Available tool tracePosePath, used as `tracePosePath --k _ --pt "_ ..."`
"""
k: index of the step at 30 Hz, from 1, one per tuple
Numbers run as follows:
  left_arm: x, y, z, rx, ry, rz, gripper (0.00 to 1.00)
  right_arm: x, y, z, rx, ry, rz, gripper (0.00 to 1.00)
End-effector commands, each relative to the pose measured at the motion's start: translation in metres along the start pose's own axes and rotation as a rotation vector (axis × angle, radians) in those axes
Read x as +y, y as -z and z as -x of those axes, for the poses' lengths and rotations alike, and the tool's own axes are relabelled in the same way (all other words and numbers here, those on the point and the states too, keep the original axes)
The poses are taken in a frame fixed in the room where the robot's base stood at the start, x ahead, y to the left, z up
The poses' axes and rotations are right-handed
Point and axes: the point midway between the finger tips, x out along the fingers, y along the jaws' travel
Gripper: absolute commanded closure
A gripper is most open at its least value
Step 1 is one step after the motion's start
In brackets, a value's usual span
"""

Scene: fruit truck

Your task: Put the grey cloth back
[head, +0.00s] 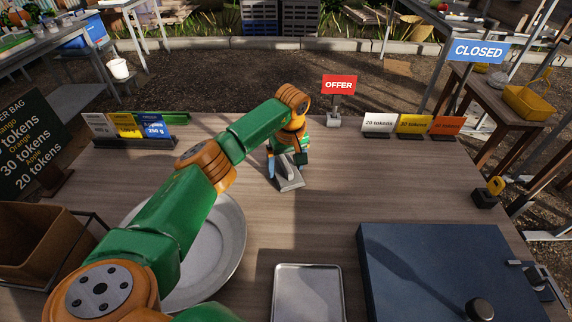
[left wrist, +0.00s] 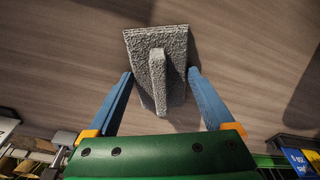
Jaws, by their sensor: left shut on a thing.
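The grey cloth (head: 291,183) is at the middle of the wooden table, under my left gripper (head: 287,164). In the left wrist view the cloth (left wrist: 139,42) is a flat, rough grey piece with a raised ridge along its middle. The two blue fingers of my left gripper (left wrist: 160,73) stand on either side of the ridge, and the gripper is shut on the cloth. I cannot tell whether the cloth touches the table or is just above it. My right gripper is not in view.
A round metal plate (head: 232,234) lies under my left arm. A metal tray (head: 308,268) and a dark blue lidded box (head: 440,262) are at the front. A red OFFER sign (head: 339,85) and price cards (head: 413,124) line the back. The table's middle right is clear.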

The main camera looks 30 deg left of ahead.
Motion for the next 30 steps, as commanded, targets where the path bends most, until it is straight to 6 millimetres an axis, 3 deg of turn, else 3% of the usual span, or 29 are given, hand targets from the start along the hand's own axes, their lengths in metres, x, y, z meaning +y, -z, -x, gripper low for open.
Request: tracePosePath --k 2,3,4,10,14,24,30 --pt "0.0 0.0 -0.004 0.0 0.0 0.0 0.76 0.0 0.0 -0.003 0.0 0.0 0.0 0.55" --pt "0.0 0.0 -0.002 0.0 0.0 0.0 0.03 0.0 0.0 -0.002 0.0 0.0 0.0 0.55" --pt "0.0 0.0 -0.002 0.0 0.0 0.0 0.0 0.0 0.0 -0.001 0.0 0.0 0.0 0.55" --pt "0.0 0.0 -0.001 0.0 0.0 0.001 0.0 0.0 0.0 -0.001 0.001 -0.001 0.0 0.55" --pt "0.001 0.001 0.009 0.002 -0.004 0.001 0.0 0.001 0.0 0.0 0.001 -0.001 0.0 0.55" --pt "0.001 0.001 0.096 0.003 -0.004 0.002 0.0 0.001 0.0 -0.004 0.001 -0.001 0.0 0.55" --pt "0.0 0.001 0.12 0.0 0.0 0.001 0.0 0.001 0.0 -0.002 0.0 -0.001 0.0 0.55"
